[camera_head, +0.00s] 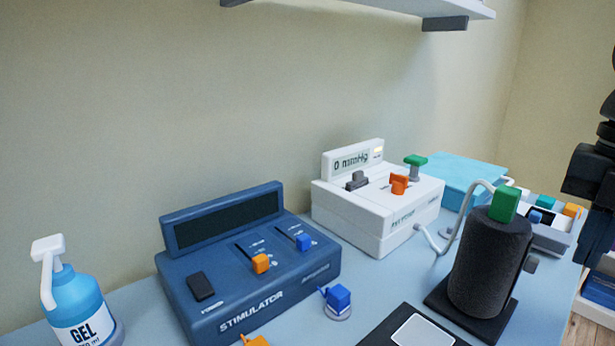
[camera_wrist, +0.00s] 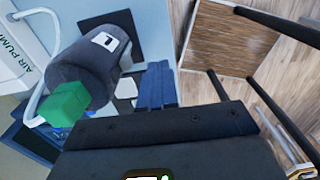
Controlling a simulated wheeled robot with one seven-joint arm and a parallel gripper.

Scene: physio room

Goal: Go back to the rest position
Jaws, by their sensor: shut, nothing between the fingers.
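My gripper (camera_wrist: 156,86) shows in the wrist view with its dark blue fingers together and nothing held between them. It hangs in the air beside the dark grey cuffed cylinder (camera_wrist: 75,68), apart from it as far as I can see. The cylinder (camera_head: 487,268) stands upright on a black base on the table, with a green block (camera_head: 504,203) on top and a white hose (camera_head: 460,215) running to the white pump.
The blue stimulator (camera_head: 250,285), white air pump (camera_head: 375,205), blue gel bottle (camera_head: 80,305) and a light blue box (camera_head: 460,178) stand on the table (camera_head: 385,282). A shelf (camera_head: 400,8) hangs above. Wooden floor and a stool (camera_wrist: 228,40) lie beyond the table edge.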

